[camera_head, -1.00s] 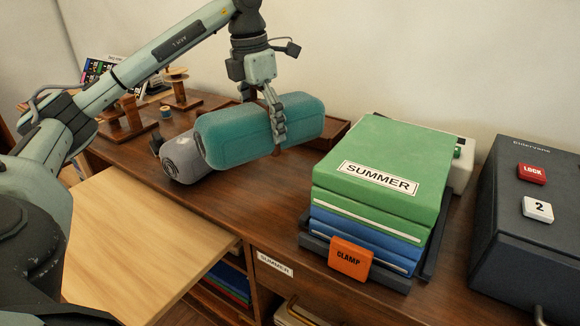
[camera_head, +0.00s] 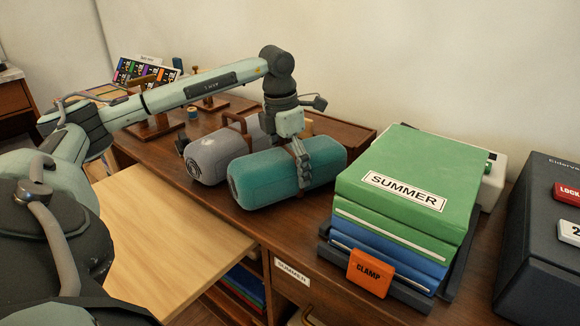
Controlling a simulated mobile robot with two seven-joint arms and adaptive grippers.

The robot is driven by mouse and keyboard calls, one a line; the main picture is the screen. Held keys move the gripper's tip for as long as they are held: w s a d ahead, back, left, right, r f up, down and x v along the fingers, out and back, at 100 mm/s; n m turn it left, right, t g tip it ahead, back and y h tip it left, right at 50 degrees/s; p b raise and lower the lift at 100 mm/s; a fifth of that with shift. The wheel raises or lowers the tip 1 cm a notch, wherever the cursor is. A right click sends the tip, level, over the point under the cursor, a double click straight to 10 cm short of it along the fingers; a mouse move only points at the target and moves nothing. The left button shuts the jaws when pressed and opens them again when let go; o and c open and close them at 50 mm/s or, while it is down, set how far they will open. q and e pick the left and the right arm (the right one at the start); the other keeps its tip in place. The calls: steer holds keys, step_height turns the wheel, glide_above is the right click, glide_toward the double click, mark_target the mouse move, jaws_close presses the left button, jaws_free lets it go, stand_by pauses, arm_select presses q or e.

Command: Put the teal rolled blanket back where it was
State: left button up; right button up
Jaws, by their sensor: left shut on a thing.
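The teal rolled blanket (camera_head: 262,181) is low over or on the dark wooden top, between a grey roll and the SUMMER stack. I cannot tell whether it touches the wood. My left gripper (camera_head: 301,178) comes down from above and is shut around the blanket's right part. The grey roll (camera_head: 212,155) with a brown handle lies just behind and left of it. My right gripper is not in view.
The green and blue SUMMER stack (camera_head: 404,190), with an orange CLAMP tag (camera_head: 369,273), stands close to the right. A dark box (camera_head: 545,250) is at the far right. A shallow brown tray (camera_head: 345,137) lies behind. A pale wooden board (camera_head: 165,232) juts out front left.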

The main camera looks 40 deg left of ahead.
mark_target(284, 153)
arm_select(q)
steer(key=o, duration=1.5)
steer(key=shift+f, duration=0.1)
steer(key=r, duration=0.4)
steer(key=s+r, duration=0.1)
steer(key=r, duration=0.7)
steer(key=shift+s+a+r, duration=0.15)
steer(key=shift+s, duration=0.05)
